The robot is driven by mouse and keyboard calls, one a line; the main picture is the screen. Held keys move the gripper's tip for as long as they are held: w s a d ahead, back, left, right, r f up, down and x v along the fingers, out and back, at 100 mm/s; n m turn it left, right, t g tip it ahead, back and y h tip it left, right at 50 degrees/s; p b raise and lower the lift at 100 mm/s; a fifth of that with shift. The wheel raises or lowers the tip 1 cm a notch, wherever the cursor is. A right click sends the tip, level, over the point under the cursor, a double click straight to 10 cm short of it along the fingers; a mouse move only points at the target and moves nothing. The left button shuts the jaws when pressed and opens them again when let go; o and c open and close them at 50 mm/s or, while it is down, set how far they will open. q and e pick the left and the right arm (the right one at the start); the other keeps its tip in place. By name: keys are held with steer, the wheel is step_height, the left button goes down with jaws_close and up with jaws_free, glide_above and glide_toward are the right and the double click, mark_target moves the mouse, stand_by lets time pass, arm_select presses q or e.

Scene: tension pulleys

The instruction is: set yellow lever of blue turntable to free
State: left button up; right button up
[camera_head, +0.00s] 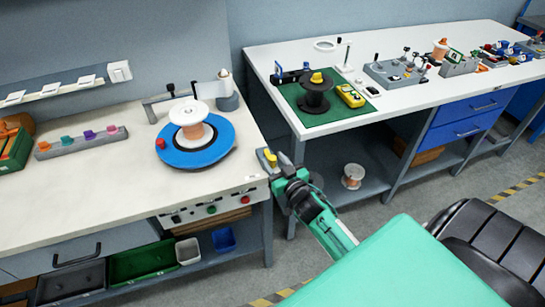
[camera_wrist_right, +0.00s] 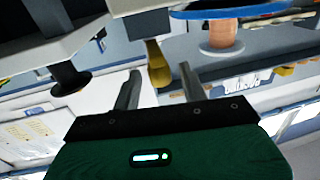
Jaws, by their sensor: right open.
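The blue turntable (camera_head: 222,142) lies on the left white bench with a spool on it. The yellow lever (camera_head: 271,158) stands on a small grey block at the bench's right corner. It also shows in the right wrist view (camera_wrist_right: 156,65), where its end lies between my fingers. My right gripper (camera_head: 281,166) is open and close beside the lever, with one finger on each side. I see no clear contact. The turntable's blue edge (camera_wrist_right: 235,10) shows at the top of the wrist view. My left gripper is not in view.
A white and copper spool (camera_head: 193,122) sits on the turntable. A red button (camera_head: 248,190) is on the bench's front panel. The right bench holds a green mat (camera_head: 318,114) with a black spool (camera_head: 314,97). Another spool (camera_head: 353,176) is on the low shelf.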

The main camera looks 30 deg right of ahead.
steer(key=shift+w, duration=0.8)
jaws_close()
steer(key=shift+d, duration=0.1)
